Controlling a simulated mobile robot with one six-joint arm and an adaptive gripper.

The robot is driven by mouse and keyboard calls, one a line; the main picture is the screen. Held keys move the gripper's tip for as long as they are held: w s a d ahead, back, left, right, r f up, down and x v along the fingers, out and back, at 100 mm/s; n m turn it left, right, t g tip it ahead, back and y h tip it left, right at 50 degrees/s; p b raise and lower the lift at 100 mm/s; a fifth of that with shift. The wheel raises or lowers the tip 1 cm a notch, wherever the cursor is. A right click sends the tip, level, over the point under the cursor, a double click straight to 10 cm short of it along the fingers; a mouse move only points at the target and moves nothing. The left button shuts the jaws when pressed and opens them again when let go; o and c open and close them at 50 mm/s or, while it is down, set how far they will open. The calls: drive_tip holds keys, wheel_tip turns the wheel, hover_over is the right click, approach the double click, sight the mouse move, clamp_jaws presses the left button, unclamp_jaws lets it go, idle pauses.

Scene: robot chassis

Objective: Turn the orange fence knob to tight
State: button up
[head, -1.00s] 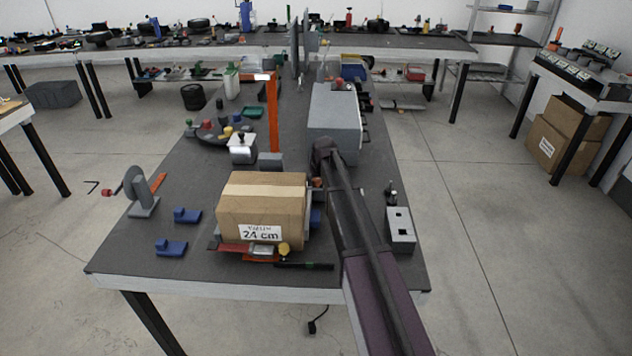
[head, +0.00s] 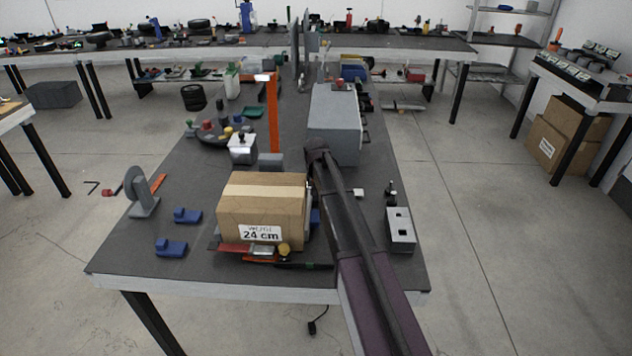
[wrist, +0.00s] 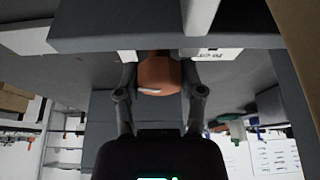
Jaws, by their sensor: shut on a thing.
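The orange fence knob (wrist: 158,72) is in the upper middle of the wrist view, with a pale mark on its lower face. The two dark fingers of my gripper (wrist: 159,83) stand on either side of it, and my gripper is shut on the knob. A white label (wrist: 212,54) with dark lettering is just right of the knob; I cannot read it clearly. In the head view my arm comes up from the bottom and bends beside the cardboard box; my fingers and the knob are hidden there.
A cardboard box (head: 262,208) labelled "24 cm" stands close left of my arm. A grey block-shaped machine (head: 334,122) is behind my arm. A grey box with two dark openings (head: 400,230) is to the right. Blue blocks (head: 172,247) lie at the table's left.

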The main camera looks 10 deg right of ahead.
idle(0.4)
drive_tip(key=o, duration=1.1)
drive_tip(key=shift+f, duration=0.1)
drive_tip(key=shift+n+y, duration=0.8)
drive_tip(key=shift+n, duration=1.2)
drive_tip(key=a+p+v, duration=0.1)
drive_tip(key=p+v, duration=1.2)
drive_tip(key=v, duration=0.1)
drive_tip(key=s+a+f+g+b, duration=0.1)
drive_tip(key=s, duration=0.7)
drive_tip(key=s+a+f+g+b, duration=0.1)
drive_tip(key=s+f, duration=0.1)
drive_tip(key=s, duration=0.6)
drive_tip(key=s+f+m+g+b, duration=0.1)
drive_tip(key=s, duration=0.7)
drive_tip(key=shift+s+a+f, duration=0.2)
drive_tip(key=shift+a+f, duration=0.15)
drive_tip(key=shift+a, duration=0.05)
